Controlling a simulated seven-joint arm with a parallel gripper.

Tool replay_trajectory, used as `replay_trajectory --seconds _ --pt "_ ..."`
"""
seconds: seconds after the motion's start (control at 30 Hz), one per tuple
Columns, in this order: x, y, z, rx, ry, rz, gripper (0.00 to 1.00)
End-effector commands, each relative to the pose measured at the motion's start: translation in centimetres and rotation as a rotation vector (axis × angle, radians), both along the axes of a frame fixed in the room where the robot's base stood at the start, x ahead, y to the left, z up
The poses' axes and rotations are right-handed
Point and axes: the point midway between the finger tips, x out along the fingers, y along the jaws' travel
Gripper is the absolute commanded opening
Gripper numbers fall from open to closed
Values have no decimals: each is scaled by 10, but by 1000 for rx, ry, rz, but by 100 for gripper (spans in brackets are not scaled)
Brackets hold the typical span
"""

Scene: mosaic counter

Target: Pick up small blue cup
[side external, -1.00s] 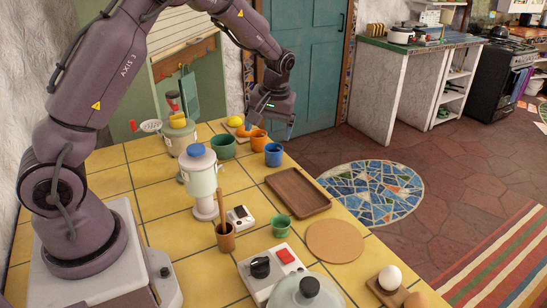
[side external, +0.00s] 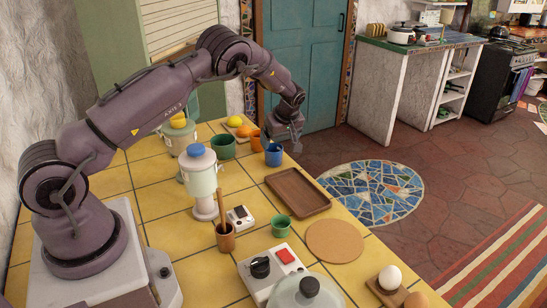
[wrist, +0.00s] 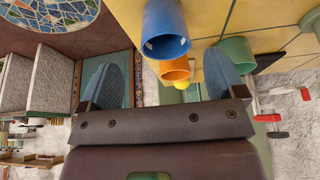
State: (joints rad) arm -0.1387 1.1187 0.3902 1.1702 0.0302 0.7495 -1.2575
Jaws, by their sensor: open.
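The small blue cup (side external: 273,155) stands on the yellow tiled counter (side external: 160,210) near its far right edge. My gripper (side external: 284,143) is low at the cup's rim and slightly right of it in the side view. In the wrist view my gripper (wrist: 165,66) has its two blue-grey fingers spread wide and nothing between them. The blue cup (wrist: 165,32) shows above the fingertips there, with its opening toward the camera. I cannot tell whether a finger touches it.
An orange cup (side external: 256,140) stands just behind the blue cup, and a green pot (side external: 222,147) is to the left. A brown tray (side external: 297,192) lies in front. A white dispenser with a blue lid (side external: 200,180) stands at the left.

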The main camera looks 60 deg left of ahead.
Motion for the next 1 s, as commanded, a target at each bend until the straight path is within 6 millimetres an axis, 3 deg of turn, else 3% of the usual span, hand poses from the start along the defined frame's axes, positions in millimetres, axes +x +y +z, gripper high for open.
replay_trajectory --seconds 0.23,0.5,0.8,0.87,1.0 --pt "-2 9 -18 0 2 0 89" --pt "-5 26 -51 0 1 -2 89" --pt "-4 29 -55 0 -1 -1 89" --pt "-4 28 -55 0 -1 -1 77" --pt "-5 28 -55 0 0 -2 45"
